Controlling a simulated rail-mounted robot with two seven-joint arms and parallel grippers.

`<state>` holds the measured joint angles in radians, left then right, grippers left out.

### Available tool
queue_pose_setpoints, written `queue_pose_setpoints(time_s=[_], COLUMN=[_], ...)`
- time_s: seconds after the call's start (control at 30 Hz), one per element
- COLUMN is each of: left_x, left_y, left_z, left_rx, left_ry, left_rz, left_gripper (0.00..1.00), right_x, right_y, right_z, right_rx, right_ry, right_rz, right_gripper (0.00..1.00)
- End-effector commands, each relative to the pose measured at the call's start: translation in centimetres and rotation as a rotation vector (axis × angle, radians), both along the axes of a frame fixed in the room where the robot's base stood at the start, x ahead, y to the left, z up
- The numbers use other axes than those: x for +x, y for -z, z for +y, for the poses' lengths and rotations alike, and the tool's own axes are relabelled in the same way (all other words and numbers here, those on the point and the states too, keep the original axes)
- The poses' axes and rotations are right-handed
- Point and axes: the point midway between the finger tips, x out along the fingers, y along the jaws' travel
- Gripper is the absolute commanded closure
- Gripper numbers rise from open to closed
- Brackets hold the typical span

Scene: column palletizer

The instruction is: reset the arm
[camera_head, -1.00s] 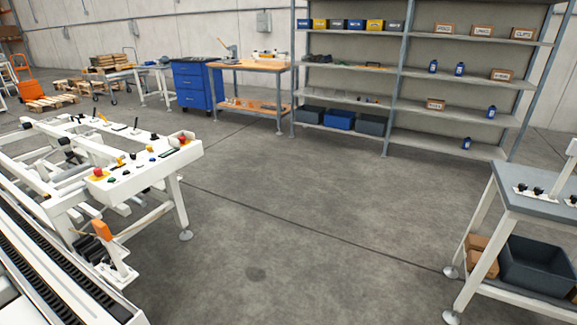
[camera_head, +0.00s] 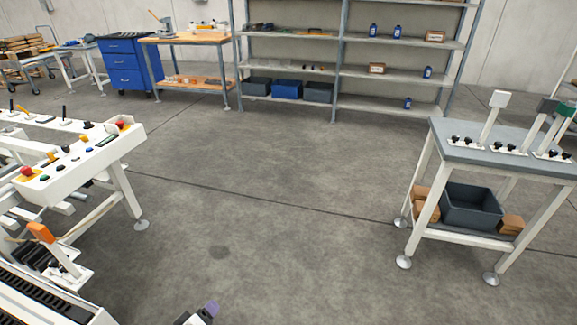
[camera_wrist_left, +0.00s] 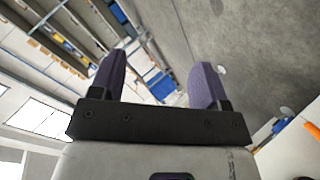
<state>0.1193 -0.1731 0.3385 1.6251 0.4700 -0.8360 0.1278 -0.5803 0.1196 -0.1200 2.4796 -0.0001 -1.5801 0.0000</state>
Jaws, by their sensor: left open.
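My left gripper (camera_head: 209,311) just enters the bottom edge of the head view, where only a small purple-tipped part shows. In the left wrist view my left gripper (camera_wrist_left: 156,85) has its two purple fingers spread wide apart with nothing between them. It hangs in free space, and the tilted room with shelving and floor shows behind it. My right gripper is not in either view.
A white control console (camera_head: 84,160) stands at the left beside a conveyor. A grey-topped table (camera_head: 490,147) with a dark bin (camera_head: 472,208) below is at the right. Shelving (camera_head: 338,60), a workbench (camera_head: 190,40) and a blue cabinet (camera_head: 127,65) stand behind. The floor between (camera_head: 270,190) is clear.

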Motion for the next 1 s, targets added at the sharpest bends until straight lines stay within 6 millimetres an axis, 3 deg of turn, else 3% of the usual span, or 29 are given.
queue_pose_setpoints(time_s=[0.03, 0.17, 0.23, 0.4, 0.53, 0.63, 0.9, 0.97, 1.0], left_x=[-1.0, -5.2, -8.3, -16.1, -20.9, -24.3, -32.4, -34.2, -33.7], left_y=[-2.0, -6.3, -9.0, -16.6, -21.8, -23.7, -24.5, -24.9, -26.0], left_z=[-0.4, -1.1, -1.2, -1.4, -2.5, -3.6, -3.6, -3.7, -3.7], left_rx=[0.084, 0.309, 0.428, 0.645, 0.746, 0.763, 0.755, 0.741, 0.744], left_ry=[0.081, 0.274, 0.349, 0.424, 0.468, 0.537, 0.671, 0.687, 0.681], left_rz=[0.036, 0.172, 0.250, 0.362, 0.336, 0.353, 0.534, 0.573, 0.561], left_gripper=[0.31, 0.31, 0.31, 0.31, 0.31, 0.31, 0.31, 0.31, 0.31], right_x=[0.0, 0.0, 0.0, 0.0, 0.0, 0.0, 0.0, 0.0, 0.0], right_y=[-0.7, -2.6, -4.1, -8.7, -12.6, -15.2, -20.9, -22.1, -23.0], right_z=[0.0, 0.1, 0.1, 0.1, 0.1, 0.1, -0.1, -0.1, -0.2], right_rx=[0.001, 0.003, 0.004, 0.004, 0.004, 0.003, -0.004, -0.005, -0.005], right_ry=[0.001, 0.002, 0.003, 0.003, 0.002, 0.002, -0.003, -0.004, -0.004], right_rz=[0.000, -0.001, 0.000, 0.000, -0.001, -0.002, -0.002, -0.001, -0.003], right_gripper=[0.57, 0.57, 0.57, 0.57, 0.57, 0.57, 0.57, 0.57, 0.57])
